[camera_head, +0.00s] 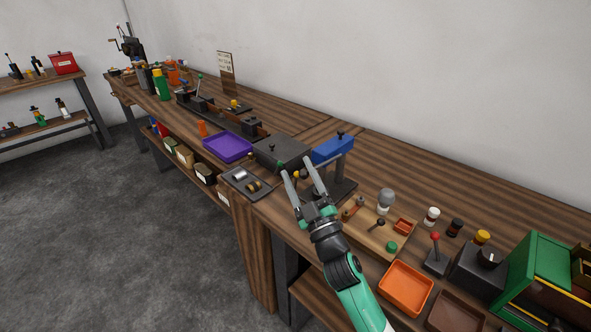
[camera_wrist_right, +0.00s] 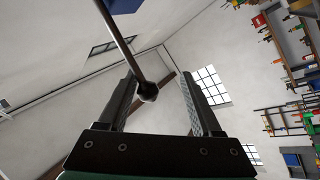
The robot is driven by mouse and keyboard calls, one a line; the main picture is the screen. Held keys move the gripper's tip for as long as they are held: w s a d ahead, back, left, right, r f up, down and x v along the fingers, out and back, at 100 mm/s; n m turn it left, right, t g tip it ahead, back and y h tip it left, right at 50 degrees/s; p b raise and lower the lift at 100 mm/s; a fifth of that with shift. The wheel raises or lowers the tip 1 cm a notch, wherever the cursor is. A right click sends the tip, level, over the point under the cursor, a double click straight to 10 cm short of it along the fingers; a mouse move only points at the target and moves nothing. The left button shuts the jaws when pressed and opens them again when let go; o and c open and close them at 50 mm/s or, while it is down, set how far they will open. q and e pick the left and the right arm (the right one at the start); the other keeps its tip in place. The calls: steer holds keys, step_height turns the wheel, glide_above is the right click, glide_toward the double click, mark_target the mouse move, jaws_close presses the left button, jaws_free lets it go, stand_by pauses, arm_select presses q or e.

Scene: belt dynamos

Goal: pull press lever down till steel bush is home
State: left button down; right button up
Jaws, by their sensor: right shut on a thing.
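The blue-headed press (camera_head: 333,150) stands on the bench on a dark base, with a small black knob on top. My right gripper (camera_head: 298,166) reaches in at the press's front left. In the right wrist view, the press lever (camera_wrist_right: 122,42) is a dark rod ending in a black ball (camera_wrist_right: 147,91) between the fingers of my right gripper (camera_wrist_right: 159,80). That gripper is shut on the lever near its ball end. The steel bush cannot be made out; the gripper and press cover the area below. My left gripper is not in view.
A dark grey box (camera_head: 283,150) and a grey tray (camera_head: 247,184) lie left of the press, with a purple tray (camera_head: 228,147) beyond. On the right are a wooden board (camera_head: 375,238) with small parts, an orange tray (camera_head: 406,288) and a green cabinet (camera_head: 540,262).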

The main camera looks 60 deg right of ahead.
steer(key=b+v, duration=0.1)
steer(key=v, duration=0.5)
steer(key=shift+a, duration=0.1)
